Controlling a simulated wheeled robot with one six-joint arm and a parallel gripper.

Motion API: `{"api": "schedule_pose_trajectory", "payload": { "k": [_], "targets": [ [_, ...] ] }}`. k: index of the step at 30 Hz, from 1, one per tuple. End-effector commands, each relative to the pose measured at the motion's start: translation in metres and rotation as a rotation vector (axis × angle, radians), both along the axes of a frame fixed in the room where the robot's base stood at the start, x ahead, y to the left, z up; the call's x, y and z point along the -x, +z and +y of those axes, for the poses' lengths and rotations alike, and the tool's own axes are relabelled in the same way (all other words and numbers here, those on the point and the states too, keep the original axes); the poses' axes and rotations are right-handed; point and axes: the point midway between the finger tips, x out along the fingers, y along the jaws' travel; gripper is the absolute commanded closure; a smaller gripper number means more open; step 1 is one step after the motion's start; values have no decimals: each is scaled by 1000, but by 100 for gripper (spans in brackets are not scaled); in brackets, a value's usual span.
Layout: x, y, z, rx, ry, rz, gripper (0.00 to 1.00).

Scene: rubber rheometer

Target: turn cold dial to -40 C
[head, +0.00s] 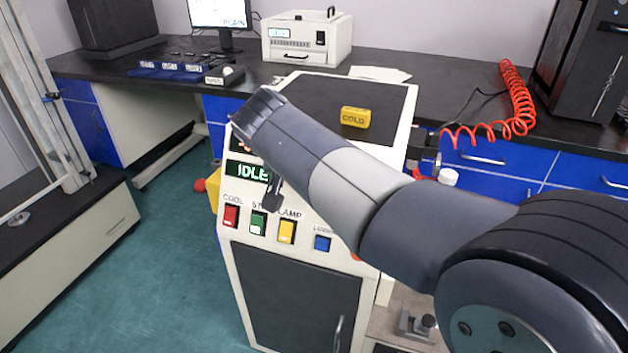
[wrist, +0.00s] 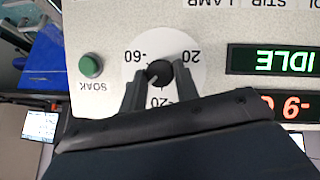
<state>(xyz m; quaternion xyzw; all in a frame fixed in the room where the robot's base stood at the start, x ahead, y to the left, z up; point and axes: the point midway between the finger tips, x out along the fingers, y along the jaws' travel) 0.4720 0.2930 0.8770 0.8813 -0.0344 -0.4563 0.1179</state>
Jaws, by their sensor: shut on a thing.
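The cold dial (wrist: 160,73) is a small black knob on a round white scale plate (wrist: 196,88), seen upside down in the wrist view. The scale is marked -60, -20 and 20. A pale mark on the knob seems to point to the lower left, between -60 and -20, but it is small. My gripper (wrist: 160,78) has one finger on each side of the knob and is shut on it. In the head view my arm hides the dial and the fingertips.
A green SOAK button (wrist: 91,66) and a lit IDLE display (wrist: 275,60) flank the dial. The machine's front has red (head: 231,216), green, yellow and blue switches. A yellow COLD block (head: 355,117) sits on its top. A red coiled hose (head: 518,100) lies on the bench behind.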

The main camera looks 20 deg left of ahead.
Motion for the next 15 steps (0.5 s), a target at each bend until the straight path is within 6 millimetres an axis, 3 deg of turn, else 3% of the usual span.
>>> {"api": "schedule_pose_trajectory", "payload": {
  "k": [15],
  "targets": [
    [1,-2,-3,-221,-116,-14,93]
  ]
}}
